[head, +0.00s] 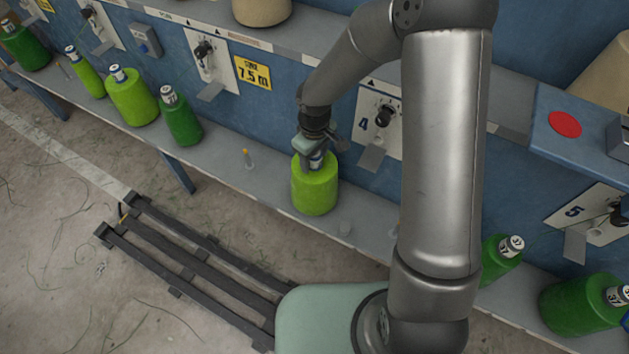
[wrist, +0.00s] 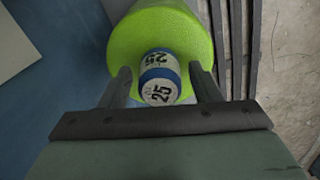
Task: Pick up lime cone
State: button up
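A lime cone (head: 315,188) with a rounded, cylinder-like body stands upright on the grey shelf below my gripper (head: 318,155). In the wrist view, the lime body (wrist: 122,42) fills the top middle. Its white and blue cap (wrist: 160,80), marked 25, sits between my two fingers. A narrow gap shows on each side of the cap, so my gripper is open around it. In the head view, my gripper and wrist partly hide the cap.
Another lime piece (head: 132,100), a slimmer lime one (head: 88,78) and a green one (head: 182,122) stand to the left on the shelf (head: 225,165). Green pieces (head: 498,262) stand at right. The blue panel (head: 283,112) rises behind.

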grip_shut()
jog(key=shift+w+r, duration=0.1)
